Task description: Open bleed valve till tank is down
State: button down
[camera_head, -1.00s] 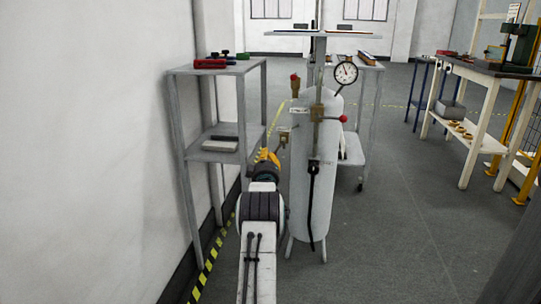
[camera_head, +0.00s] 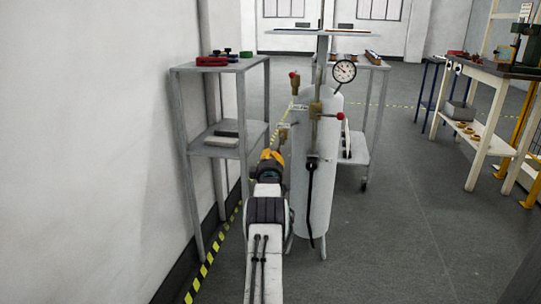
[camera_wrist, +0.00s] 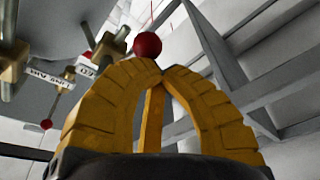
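The white upright tank (camera_head: 313,180) stands ahead, with a round dial gauge (camera_head: 344,71) at its upper right. Its needle appears to point up and left; the numbers are too small to read. A brass valve with a red knob (camera_head: 293,76) is at the upper left, and another red knob (camera_head: 340,115) is on the right. A lower brass fitting (camera_head: 283,131) sits on the tank's left side, just above my yellow gripper (camera_head: 270,155). In the wrist view my gripper's fingertips (camera_wrist: 160,70) meet, with a red ball knob (camera_wrist: 147,45) just beyond them. I cannot tell whether they touch.
A grey shelf stand (camera_head: 220,150) with red tools (camera_head: 213,61) on top stands close on the left, beside the wall. A trolley (camera_head: 355,150) stands behind the tank. A workbench (camera_head: 490,75) is at the far right. The floor right of the tank is clear.

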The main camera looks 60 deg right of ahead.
jog(key=shift+s+d+f, duration=0.15)
jog(key=shift+s+f, duration=0.3)
dwell(0.3)
dwell(0.3)
